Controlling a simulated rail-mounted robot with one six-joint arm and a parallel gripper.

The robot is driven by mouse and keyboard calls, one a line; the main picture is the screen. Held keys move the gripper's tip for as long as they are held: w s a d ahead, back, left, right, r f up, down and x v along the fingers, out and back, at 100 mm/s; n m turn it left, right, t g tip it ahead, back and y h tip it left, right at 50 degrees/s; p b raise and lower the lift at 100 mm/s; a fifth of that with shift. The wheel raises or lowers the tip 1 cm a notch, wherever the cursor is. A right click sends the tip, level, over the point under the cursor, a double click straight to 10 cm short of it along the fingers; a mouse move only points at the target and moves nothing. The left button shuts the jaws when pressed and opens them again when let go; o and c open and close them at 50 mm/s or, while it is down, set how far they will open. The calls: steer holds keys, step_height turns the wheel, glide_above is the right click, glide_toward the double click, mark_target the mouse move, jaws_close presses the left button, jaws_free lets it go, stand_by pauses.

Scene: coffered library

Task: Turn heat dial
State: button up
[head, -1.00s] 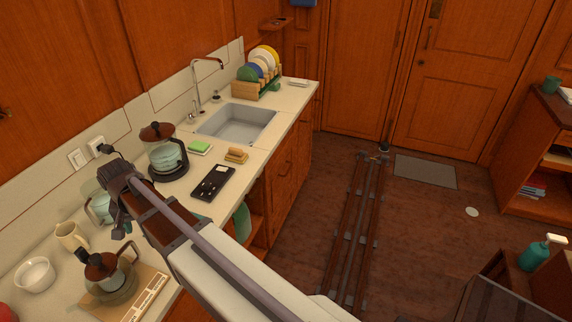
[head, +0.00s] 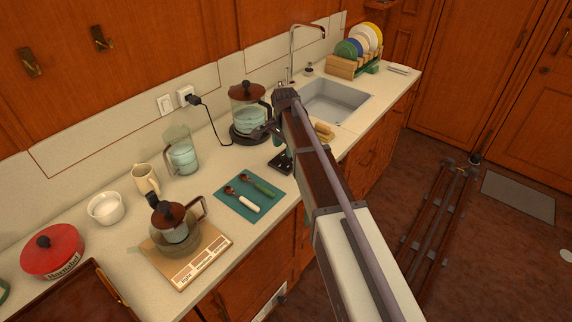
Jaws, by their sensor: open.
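I cannot make out a heat dial for certain in this view. A glass kettle with a brown lid (head: 247,93) stands on a dark round base (head: 243,138), its cord running to a wall outlet. A second glass pot with a brown lid (head: 176,222) stands on a flat wooden unit (head: 188,270) with pale marked panels along its front edge. My gripper (head: 268,133) is just right of the kettle's base, above the counter. It is open, but its fingers are small and partly hidden by my arm. I cannot tell whether it touches the kettle.
A teal mat (head: 235,208) with spoons, a glass jug (head: 182,155), a cream pitcher (head: 145,180), a white bowl (head: 105,208) and a red pot (head: 52,250) crowd the counter. A black object (head: 279,163) lies partly under my arm. The sink (head: 338,98) and dish rack (head: 345,68) are behind.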

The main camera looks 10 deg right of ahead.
mark_target(285, 154)
step_height(285, 154, down, 3)
steer(key=shift+f+b, duration=0.2)
steer(key=shift+b, duration=0.65)
steer(key=shift+r, duration=0.1)
steer(key=c, duration=0.9)
steer(key=shift+n, duration=0.3)
steer(key=n, duration=0.5)
steer(key=shift+d, duration=0.1)
steer(key=n, duration=0.6)
